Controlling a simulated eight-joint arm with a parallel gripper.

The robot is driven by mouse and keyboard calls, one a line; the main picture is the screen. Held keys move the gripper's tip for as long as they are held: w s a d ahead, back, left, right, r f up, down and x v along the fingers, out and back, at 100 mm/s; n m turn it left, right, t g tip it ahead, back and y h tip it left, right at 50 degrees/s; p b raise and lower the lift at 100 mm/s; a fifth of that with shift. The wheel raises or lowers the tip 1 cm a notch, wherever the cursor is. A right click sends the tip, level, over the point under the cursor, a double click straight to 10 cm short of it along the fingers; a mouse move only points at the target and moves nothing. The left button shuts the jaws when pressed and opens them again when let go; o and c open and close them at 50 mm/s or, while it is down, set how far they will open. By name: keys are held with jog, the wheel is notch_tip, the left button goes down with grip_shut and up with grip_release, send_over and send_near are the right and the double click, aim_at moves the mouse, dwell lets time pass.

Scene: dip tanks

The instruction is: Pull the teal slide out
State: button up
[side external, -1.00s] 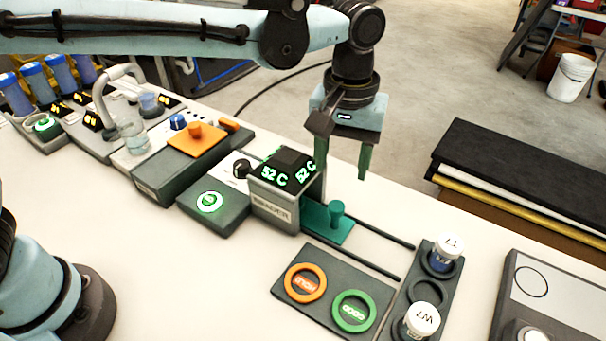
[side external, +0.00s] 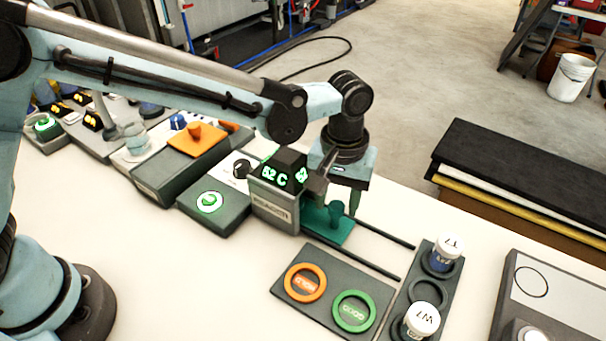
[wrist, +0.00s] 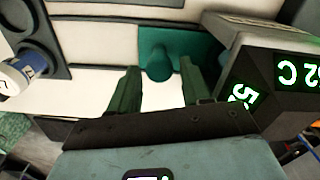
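The teal slide (side external: 318,223) sticks out of the right side of the grey reader (side external: 275,208), between two dark rails. Its upright teal knob (side external: 336,212) stands on its outer part. In the wrist view the slide (wrist: 196,46) and knob (wrist: 158,64) also show. My gripper (side external: 338,203) is low over the slide, its green fingers spread. In the wrist view my gripper (wrist: 160,72) is open, one finger on each side of the knob's line, with gaps visible. I cannot tell how deep the knob sits between the fingertips.
The reader's display (side external: 280,170) shows 52 C close beside my gripper. A pad with an orange ring (side external: 291,271) and a green ring (side external: 340,302) lies in front. A rack (side external: 402,302) with two white-capped vials stands to the right. The rails' outer stretch is clear.

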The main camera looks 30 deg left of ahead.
grip_shut()
jog(key=d, duration=1)
jog(key=shift+d, duration=0.3)
jog(key=shift+o, duration=1.2)
grip_release()
notch_tip(320, 180, up, 12)
